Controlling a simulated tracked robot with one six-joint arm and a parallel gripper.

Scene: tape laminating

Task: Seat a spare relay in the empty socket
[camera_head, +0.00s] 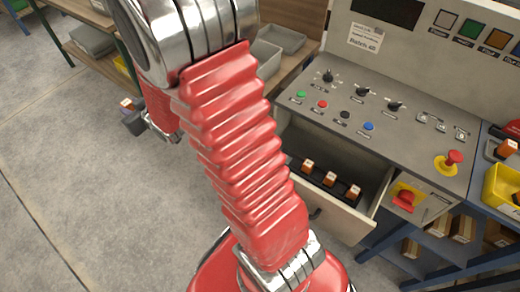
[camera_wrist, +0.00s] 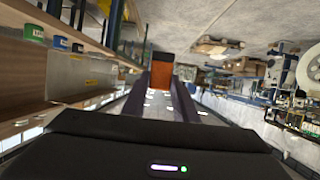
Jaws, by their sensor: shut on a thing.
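My gripper (camera_head: 133,117) is at the left of the head view, out over the floor and well away from the drawer. It is shut on an orange relay with a dark top (camera_wrist: 162,72), which stands out between the two fingers (camera_wrist: 161,97) in the wrist view. The same held relay shows small in the head view (camera_head: 127,103). An open drawer (camera_head: 345,222) under the control panel holds a dark strip with three orange and white relays (camera_head: 330,178) in a row. The strip's left end looks dark and bare; I cannot make out a socket clearly.
The grey control panel (camera_head: 375,125) has knobs, coloured buttons and a red emergency stop (camera_head: 454,157). At the right, a yellow bin (camera_head: 501,190) and another relay (camera_head: 507,148) sit on a blue bench. Grey trays (camera_head: 281,39) stand on a wooden shelf behind my arm. The floor at left is clear.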

